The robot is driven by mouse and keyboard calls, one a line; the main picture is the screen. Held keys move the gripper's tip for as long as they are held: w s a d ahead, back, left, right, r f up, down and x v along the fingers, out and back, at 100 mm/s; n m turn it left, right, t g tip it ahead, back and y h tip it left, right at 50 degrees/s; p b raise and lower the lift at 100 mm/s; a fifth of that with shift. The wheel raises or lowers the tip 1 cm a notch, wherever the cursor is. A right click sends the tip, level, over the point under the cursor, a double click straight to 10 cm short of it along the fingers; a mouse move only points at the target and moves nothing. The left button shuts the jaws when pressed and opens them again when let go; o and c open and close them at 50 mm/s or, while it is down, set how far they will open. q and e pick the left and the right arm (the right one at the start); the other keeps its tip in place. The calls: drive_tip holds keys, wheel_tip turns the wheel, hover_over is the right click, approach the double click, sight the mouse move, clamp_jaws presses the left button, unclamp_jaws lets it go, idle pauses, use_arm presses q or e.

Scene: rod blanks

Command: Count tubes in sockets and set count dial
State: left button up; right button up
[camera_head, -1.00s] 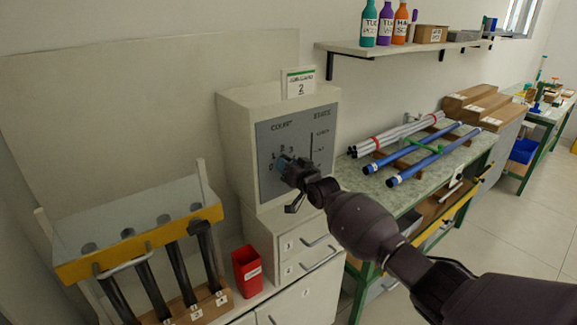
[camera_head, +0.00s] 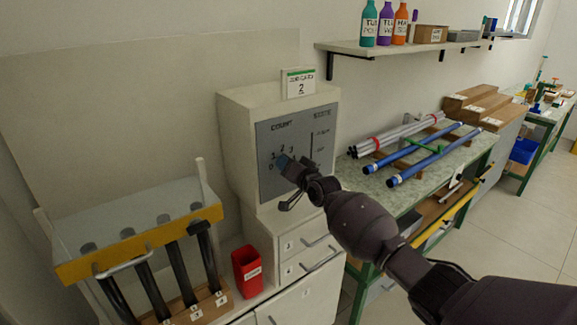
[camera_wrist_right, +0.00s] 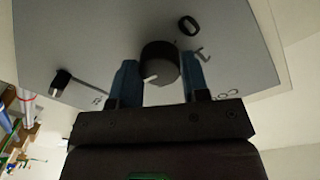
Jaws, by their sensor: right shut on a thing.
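A dark round count dial (camera_wrist_right: 160,60) with a white mark sits on the grey panel (camera_wrist_right: 95,30) of a white cabinet. In the wrist view my right gripper (camera_wrist_right: 160,82) has its two blue fingers on either side of the dial, shut on it. In the head view my right gripper (camera_head: 287,165) is at the panel and hides the dial; digits show around it. Several black tubes (camera_head: 178,268) stand leaning in a rack with a yellow front rail (camera_head: 135,247) at lower left. Their lower ends meet a brown socket block (camera_head: 205,304). My left gripper is out of view.
A card reading 2 (camera_head: 299,84) stands on the cabinet. A red bin (camera_head: 246,270) is beside the drawers (camera_head: 300,250). Blue and grey rods (camera_head: 425,165) lie on the green bench to the right. A second control, a dark slider (camera_wrist_right: 61,82), is on the panel.

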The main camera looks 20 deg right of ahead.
drive_tip(key=o, duration=0.9)
drive_tip(key=shift+o, duration=0.2)
drive_tip(key=shift+s, duration=0.1)
drive_tip(key=p+v, duration=0.1)
drive_tip(key=v, duration=0.9)
drive_tip(key=shift+s+d, duration=0.15)
drive_tip(key=shift+s, duration=0.15)
